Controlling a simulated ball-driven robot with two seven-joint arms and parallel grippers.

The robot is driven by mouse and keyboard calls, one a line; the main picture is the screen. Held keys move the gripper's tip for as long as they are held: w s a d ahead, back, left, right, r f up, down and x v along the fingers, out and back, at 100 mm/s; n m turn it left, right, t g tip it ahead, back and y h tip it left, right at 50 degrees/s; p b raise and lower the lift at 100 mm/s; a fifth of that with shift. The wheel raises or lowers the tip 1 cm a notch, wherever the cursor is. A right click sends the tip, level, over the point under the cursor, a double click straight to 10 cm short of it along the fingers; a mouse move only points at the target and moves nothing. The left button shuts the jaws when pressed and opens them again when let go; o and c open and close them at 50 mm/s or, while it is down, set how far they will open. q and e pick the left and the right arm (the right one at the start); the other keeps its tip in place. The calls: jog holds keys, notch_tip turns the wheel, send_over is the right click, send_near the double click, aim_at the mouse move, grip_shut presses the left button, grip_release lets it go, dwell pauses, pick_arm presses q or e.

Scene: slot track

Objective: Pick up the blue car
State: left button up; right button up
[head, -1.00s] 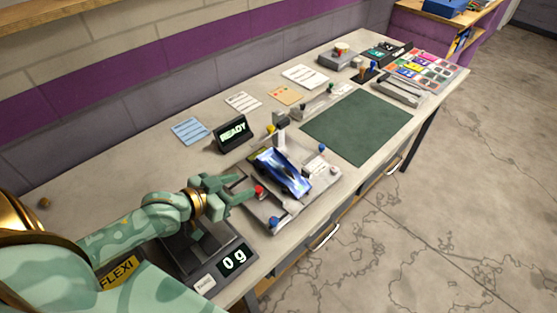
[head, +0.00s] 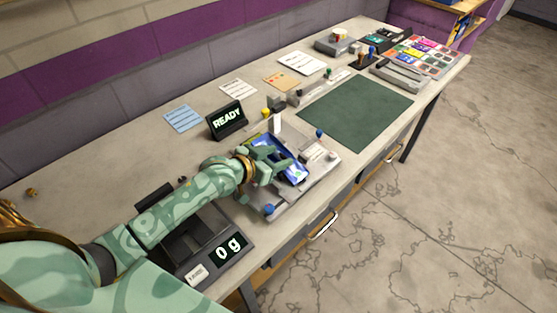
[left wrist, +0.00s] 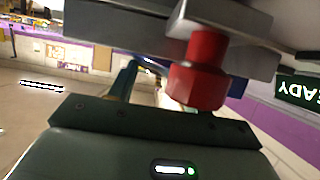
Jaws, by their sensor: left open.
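The blue car (head: 294,170) sits on the grey fixture (head: 320,156) on the workbench. My left gripper (head: 278,168) is open at the car, with its fingers over and around the car's middle in the head view. The fingers and hand hide part of the car, and I cannot tell whether they touch it. In the left wrist view a red knob (left wrist: 203,75) is close in front of the hand, and a finger (left wrist: 122,82) reaches forward. The car is not clearly visible there. My right gripper is not in view.
A scale (head: 215,252) reading 0 g stands at the near left. A READY display (head: 227,119) stands behind the fixture. Blue knobs (head: 269,209) sit at the fixture's edge. A dark green mat (head: 357,112) to the right is clear.

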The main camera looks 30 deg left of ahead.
pick_arm(q)
jog(key=shift+s, duration=0.1)
jog(key=c, duration=0.7)
jog(key=shift+r, duration=0.1)
jog(key=shift+r, duration=0.2)
jog(key=r, duration=0.1)
jog(key=r+p, duration=0.2)
jog(key=shift+d+r, duration=0.25)
jog(key=shift+r, duration=0.1)
jog(key=s+d+r+p, duration=0.5)
jog(key=s+d+r, duration=0.3)
jog(key=d, duration=0.4)
jog(key=a+r+n+y+b, duration=0.1)
jog(key=a+r, duration=0.1)
jog(key=a+r+n+y+b, duration=0.1)
jog(key=a+r+y+b, duration=0.1)
jog(key=a, duration=0.1)
jog(key=a+r+n+t+y+b, duration=0.1)
jog(key=a+r+b, duration=0.1)
jog(key=a+r, duration=0.1)
jog(key=shift+s+n, duration=0.3)
jog(key=shift+n, duration=0.1)
